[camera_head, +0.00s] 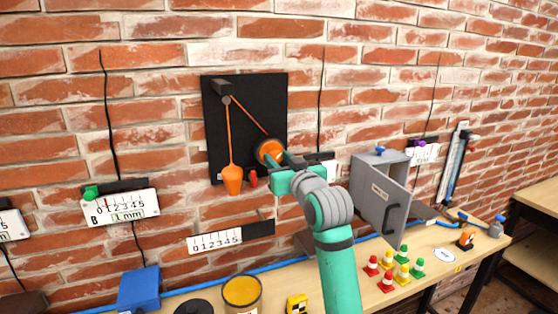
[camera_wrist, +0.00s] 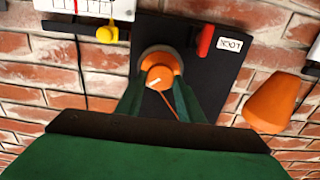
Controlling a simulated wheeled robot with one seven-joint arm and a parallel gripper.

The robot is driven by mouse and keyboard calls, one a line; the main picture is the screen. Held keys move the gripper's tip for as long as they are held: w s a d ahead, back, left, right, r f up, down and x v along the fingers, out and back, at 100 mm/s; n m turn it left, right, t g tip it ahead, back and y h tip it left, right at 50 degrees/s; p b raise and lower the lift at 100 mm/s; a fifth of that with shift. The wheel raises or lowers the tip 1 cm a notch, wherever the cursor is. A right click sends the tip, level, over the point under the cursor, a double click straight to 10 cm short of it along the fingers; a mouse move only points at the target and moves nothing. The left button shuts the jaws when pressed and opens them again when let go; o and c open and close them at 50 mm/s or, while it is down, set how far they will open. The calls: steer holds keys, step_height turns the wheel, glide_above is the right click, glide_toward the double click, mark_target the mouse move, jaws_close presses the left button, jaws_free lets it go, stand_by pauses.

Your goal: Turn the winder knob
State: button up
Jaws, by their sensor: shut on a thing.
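The winder knob (camera_head: 269,150) is orange and round, on a black board (camera_head: 219,140) fixed to the brick wall. It also shows in the wrist view (camera_wrist: 160,75), with a small white mark on its face. An orange cord runs from the knob up to a bracket (camera_head: 224,88) and down to an orange cone-shaped weight (camera_head: 232,180), which hangs by the board's lower edge. The weight also shows in the wrist view (camera_wrist: 271,103). My gripper (camera_head: 275,162) is at the knob from the lower right; its green fingers (camera_wrist: 160,98) are shut on the knob's sides.
A red lever (camera_wrist: 205,40) sits on the board beside a "LOCK"-like label. A grey box (camera_head: 382,195) with its door open stands to the right of my arm. The bench below holds small coloured cones (camera_head: 387,282), a yellow-topped can (camera_head: 242,292) and a blue box (camera_head: 139,288).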

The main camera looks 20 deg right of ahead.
steer(key=shift+n, duration=0.4)
steer(key=n, duration=0.4)
steer(key=shift+a+n, duration=0.1)
steer(key=shift+n, duration=0.2)
steer(key=n, duration=0.4)
steer(key=shift+a+f+n, duration=0.1)
steer(key=shift+n, duration=0.2)
steer(key=o, duration=1)
steer(key=shift+o, duration=0.2)
steer(key=s, duration=1)
steer(key=shift+s+d, duration=0.2)
steer(key=shift+s, duration=0.2)
